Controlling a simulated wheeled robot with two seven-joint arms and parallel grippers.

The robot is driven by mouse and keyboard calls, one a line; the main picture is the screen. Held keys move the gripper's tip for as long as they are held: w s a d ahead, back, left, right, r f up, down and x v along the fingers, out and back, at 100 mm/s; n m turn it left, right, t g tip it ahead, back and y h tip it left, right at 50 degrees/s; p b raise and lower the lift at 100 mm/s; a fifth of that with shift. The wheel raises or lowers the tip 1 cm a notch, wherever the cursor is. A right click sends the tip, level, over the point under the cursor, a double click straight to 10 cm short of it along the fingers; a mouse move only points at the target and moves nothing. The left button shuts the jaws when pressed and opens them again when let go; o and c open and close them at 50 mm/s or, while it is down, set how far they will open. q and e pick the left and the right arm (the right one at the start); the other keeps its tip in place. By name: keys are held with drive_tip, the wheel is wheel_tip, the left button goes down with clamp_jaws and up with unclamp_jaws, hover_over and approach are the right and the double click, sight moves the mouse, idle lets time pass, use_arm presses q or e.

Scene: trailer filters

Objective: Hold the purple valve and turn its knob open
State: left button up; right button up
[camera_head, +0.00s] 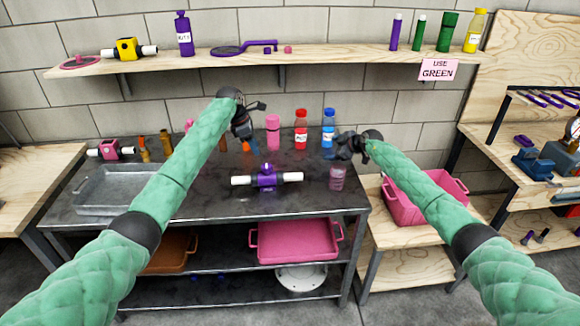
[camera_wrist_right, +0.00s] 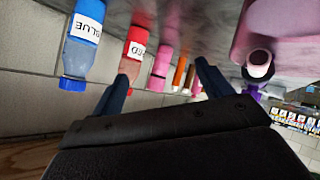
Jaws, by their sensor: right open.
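The purple valve (camera_head: 266,181) lies on the dark metal table, with a white pipe end on each side and its purple knob (camera_head: 267,168) on top. My left gripper (camera_head: 254,120) is above and behind the valve, apart from it, with its fingers spread and empty. My right gripper (camera_head: 347,146) is to the right of and behind the valve, apart from it. The right wrist view shows its two fingers (camera_wrist_right: 160,85) wide apart with nothing held. A bit of purple, likely the valve (camera_wrist_right: 253,92), shows at the right there, partly hidden.
A pink bottle (camera_head: 273,132), a red bottle (camera_head: 301,129) and a blue bottle (camera_head: 328,128) stand behind. A metal tray (camera_head: 112,188) is at the left. The table's front is mostly clear.

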sight(283, 175)
drive_tip(key=s+a+n+g+h, duration=0.1)
drive_tip(key=s+a+g, duration=0.1)
drive_tip(key=a, duration=0.4)
drive_tip(key=s+a+f+n+g+h, duration=0.1)
drive_tip(key=s+a+n+g, duration=0.1)
drive_tip(key=s+a, duration=0.2)
drive_tip(key=s+a+n+g, duration=0.1)
drive_tip(key=s+a+g, duration=0.1)
drive_tip(key=a, duration=0.6)
drive_tip(key=shift+s+a+f+h, duration=0.2)
drive_tip(key=shift+s+a+h, duration=0.1)
drive_tip(key=shift+s+h, duration=0.15)
drive_tip(key=shift+x, duration=3.55)
